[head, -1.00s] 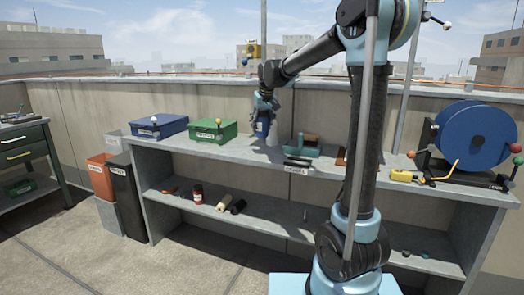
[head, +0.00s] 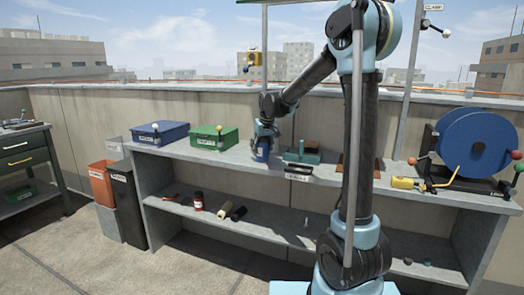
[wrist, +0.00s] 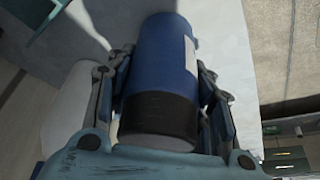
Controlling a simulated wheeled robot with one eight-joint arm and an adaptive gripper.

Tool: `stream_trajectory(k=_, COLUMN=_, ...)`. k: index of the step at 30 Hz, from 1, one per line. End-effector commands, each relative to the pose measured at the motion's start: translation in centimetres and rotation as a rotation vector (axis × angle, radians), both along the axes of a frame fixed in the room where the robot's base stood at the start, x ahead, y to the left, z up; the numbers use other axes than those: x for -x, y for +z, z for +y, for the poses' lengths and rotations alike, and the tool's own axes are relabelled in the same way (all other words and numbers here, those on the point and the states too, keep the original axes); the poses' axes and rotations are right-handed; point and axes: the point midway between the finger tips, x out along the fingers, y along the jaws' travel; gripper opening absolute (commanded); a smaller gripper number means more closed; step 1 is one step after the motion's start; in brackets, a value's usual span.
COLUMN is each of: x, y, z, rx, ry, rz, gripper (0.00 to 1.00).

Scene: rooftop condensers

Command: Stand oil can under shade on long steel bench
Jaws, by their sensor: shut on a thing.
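A blue can with a black end and a pale label (wrist: 165,60) is between the two fingers of my gripper (wrist: 163,75) in the wrist view. In the head view my gripper (head: 264,134) points down and holds the can (head: 261,154) at the top of the long steel bench (head: 240,153). The can looks upright, and I cannot tell whether its base touches the bench top. It is to the right of the green box and to the left of the teal tool. I cannot make out a separate shade with certainty.
On the bench stand a blue box (head: 160,134), a green box (head: 213,138), a teal tool (head: 301,155) and a blue reel (head: 478,140). A jar (head: 198,200) and rolls lie on the lower shelf. A narrow strip between the green box and the can is clear.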

Motion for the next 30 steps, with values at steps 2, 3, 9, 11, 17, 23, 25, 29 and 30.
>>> stream_trajectory(k=2, x=0.0, y=-0.1, z=0.0, rx=0.0, ry=0.0, rz=0.0, gripper=0.15)
stream_trajectory(k=3, x=0.0, y=-0.2, z=0.0, rx=0.0, ry=-0.001, rz=0.0, gripper=0.53)
stream_trajectory(k=9, x=-0.1, y=-0.1, z=-0.1, rx=0.0, ry=-0.001, rz=0.0, gripper=0.68)
stream_trajectory(k=11, x=-0.1, y=-0.1, z=-0.1, rx=0.0, ry=-0.001, rz=0.0, gripper=0.68)
stream_trajectory(k=17, x=0.0, y=0.0, z=-0.2, rx=0.0, ry=-0.002, rz=0.0, gripper=0.68)
stream_trajectory(k=23, x=0.6, y=1.7, z=-0.5, rx=0.0, ry=-0.002, rz=0.0, gripper=0.68)
stream_trajectory(k=25, x=1.0, y=2.8, z=-0.7, rx=0.0, ry=-0.002, rz=0.0, gripper=0.68)
stream_trajectory(k=29, x=1.9, y=5.1, z=-1.1, rx=0.0, ry=-0.002, rz=0.0, gripper=0.68)
stream_trajectory(k=30, x=2.2, y=5.9, z=-1.2, rx=0.0, ry=-0.002, rz=0.0, gripper=0.68)
